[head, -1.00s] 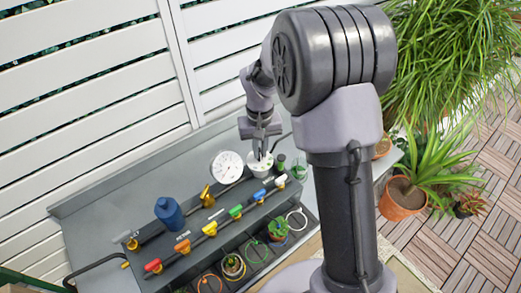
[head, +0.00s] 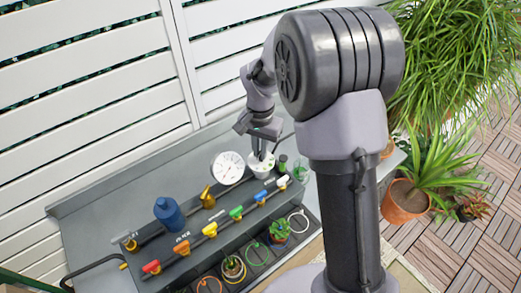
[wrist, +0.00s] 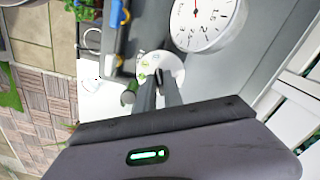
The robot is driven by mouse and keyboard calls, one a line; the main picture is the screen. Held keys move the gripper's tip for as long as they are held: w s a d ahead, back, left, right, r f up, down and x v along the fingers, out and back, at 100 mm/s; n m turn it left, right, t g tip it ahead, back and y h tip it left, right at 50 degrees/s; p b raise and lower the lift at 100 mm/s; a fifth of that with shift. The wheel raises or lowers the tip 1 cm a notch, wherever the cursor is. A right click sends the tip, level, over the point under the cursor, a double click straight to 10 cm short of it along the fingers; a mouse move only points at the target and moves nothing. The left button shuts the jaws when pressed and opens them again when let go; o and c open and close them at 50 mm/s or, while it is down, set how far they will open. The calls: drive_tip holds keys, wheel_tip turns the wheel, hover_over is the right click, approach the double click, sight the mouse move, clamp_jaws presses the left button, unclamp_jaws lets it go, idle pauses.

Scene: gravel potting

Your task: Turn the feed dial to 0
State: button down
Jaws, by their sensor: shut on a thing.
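The feed dial is a white round plate (head: 262,164) at the right end of the grey bench unit in the head view. In the wrist view its face (wrist: 174,64) shows small green and blue marks and a dark knob in the middle. My gripper (wrist: 158,82) reaches down over it, shut on the knob between its two dark fingers. The head view shows the gripper (head: 262,151) above the dial too. The fingers hide part of the face, and I cannot read the numbers or the pointer setting.
A white pressure gauge (head: 228,168) stands close beside the dial. Coloured valve handles, including a green one (head: 236,212), line the pipe in front. Potted plants (head: 279,229) sit below.

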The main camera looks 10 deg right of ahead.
drive_tip(key=shift+w+r, duration=0.1)
idle(0.3)
drive_tip(key=c, duration=1.5)
unclamp_jaws()
drive_tip(key=shift+o, duration=0.2)
wheel_tip(320, 180, up, 17)
drive_tip(key=p, duration=0.5)
drive_tip(key=shift+r, duration=0.15)
